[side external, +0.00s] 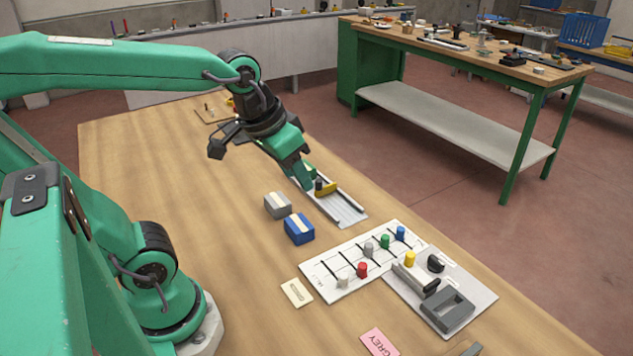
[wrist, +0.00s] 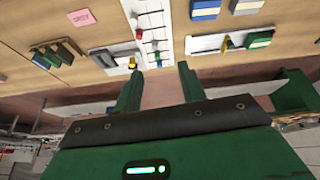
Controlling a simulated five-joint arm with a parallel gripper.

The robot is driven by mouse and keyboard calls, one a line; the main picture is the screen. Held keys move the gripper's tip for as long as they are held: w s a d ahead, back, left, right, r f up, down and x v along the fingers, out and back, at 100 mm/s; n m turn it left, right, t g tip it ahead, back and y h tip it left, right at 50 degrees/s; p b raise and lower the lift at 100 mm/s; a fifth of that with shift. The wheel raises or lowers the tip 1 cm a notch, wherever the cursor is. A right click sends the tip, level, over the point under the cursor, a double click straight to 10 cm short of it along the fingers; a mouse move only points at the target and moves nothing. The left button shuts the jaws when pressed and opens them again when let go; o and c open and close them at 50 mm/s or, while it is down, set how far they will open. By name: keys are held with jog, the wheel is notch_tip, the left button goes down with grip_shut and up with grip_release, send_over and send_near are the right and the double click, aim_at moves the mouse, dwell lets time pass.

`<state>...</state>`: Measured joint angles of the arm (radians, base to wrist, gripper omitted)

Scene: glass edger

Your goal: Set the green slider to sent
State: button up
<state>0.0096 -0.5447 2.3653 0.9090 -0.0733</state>
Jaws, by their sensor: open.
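The green slider is a green knob (side external: 385,241) on a white panel (side external: 313,269) with several dark slots. It stands toward the far end of its slot, between the grey knob (side external: 368,249) and the blue knob (side external: 400,232). A white knob (side external: 343,281) and a red knob (side external: 362,270) sit nearer. The panel's lettering is too small to read, so I cannot tell which end is "sent". My gripper (side external: 307,180) is open and empty, above the grey rail behind the panel, apart from the slider. In the wrist view, the gripper's fingers (wrist: 159,86) are spread below the panel (wrist: 143,22).
A grey rail (side external: 346,210) with a yellow piece lies beyond the panel. Grey (side external: 277,205) and blue (side external: 299,229) blocks stand left of the panel. A plate (side external: 478,295) with a yellow knob and grey block adjoins it right. A pink card (side external: 380,341) lies in front.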

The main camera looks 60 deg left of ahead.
jog(key=w+d+f+n+g, duration=0.15)
jog(key=w+f, duration=0.25)
jog(key=w, duration=0.8)
jog(key=n+g, duration=0.2)
jog(key=g, duration=0.1)
send_near(386, 236)
jog(key=shift+s+f, duration=0.1)
jog(key=shift+f, duration=0.1)
jog(key=shift+w+f, duration=0.25)
jog(key=shift+f, duration=0.25)
jog(key=shift+f, duration=0.1)
jog(key=shift+f, duration=3.85)
grip_shut()
